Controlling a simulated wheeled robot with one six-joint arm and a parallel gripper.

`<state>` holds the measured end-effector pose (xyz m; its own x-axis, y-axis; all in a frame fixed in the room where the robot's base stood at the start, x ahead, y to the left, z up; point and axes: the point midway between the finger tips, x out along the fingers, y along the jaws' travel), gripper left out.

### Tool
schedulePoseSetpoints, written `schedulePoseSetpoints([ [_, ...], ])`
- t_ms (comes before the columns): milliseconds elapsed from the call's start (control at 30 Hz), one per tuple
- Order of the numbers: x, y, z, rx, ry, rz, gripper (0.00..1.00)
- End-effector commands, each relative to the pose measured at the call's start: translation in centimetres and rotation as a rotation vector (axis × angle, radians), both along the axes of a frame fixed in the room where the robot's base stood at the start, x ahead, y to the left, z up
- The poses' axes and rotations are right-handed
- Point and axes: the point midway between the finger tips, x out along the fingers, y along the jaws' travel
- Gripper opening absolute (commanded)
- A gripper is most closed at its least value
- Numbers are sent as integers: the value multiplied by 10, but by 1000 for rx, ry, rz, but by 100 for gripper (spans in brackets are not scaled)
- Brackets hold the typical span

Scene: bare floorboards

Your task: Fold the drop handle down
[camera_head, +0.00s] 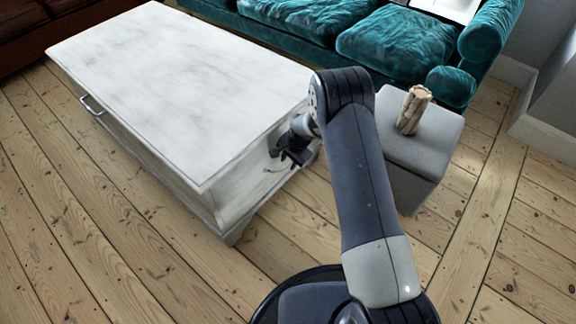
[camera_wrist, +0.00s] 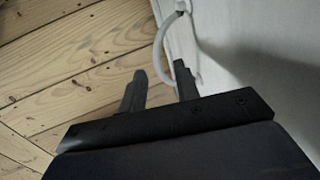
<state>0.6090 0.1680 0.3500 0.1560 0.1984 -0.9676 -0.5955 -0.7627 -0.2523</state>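The pale drop handle (camera_wrist: 158,60) is a curved bail on the end face of the white wooden chest (camera_head: 180,80). In the wrist view it stands out from the face, and its bend shows between my fingertips. My gripper (camera_wrist: 160,70) is open, with one dark finger on each side of the bail; I cannot tell whether either touches it. In the head view my gripper (camera_head: 292,152) is at the chest's near right end, and a small part of the handle (camera_head: 275,170) shows below it. The rest is hidden by the gripper.
Another handle (camera_head: 92,104) is on the chest's long left side. A grey block-like stool (camera_head: 425,140) with a wooden object (camera_head: 413,110) on it stands right of my arm. A teal sofa (camera_head: 390,45) is behind. Bare floorboards (camera_head: 110,240) lie free in front.

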Motion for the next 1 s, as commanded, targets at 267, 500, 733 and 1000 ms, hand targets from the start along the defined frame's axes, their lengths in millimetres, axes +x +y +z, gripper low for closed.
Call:
schedulePoseSetpoints([
  [267, 3, 4, -20, 0, -1, 0, 30],
  [500, 3, 4, -20, 0, -1, 0, 30],
  [733, 3, 4, -19, 0, -2, 1, 12],
  [1000, 3, 4, -19, 0, -2, 1, 0],
])
